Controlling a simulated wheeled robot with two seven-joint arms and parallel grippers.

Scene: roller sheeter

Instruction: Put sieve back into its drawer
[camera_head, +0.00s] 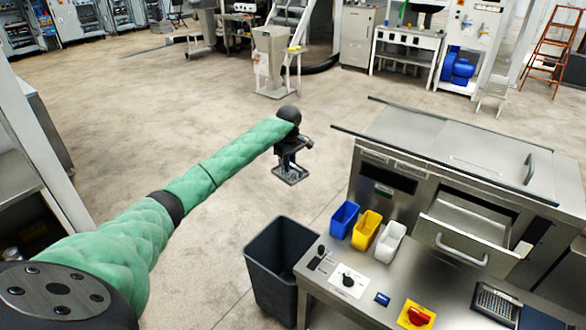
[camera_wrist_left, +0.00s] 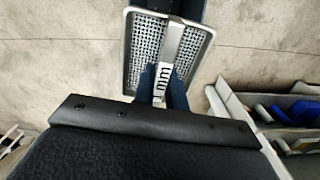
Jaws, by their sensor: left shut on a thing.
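My left gripper (camera_head: 291,160) is out in the air over the open floor, on the outstretched green-sleeved arm. It is shut on a sieve (camera_head: 290,175), a flat perforated metal plate in a frame that hangs below the jaws. The left wrist view shows the sieve (camera_wrist_left: 146,45) beyond the two dark fingers (camera_wrist_left: 163,88), with a light bar marked "mm" between them. A drawer (camera_head: 462,238) with a bar handle stands pulled out of the steel machine at right, well apart from the gripper. My right gripper is not in view.
A grey bin (camera_head: 272,265) stands beside the steel table. Blue (camera_head: 343,219), yellow (camera_head: 366,229) and white (camera_head: 390,242) containers line the table's back. A perforated metal piece (camera_head: 497,302) lies at its right. Open floor surrounds the left gripper.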

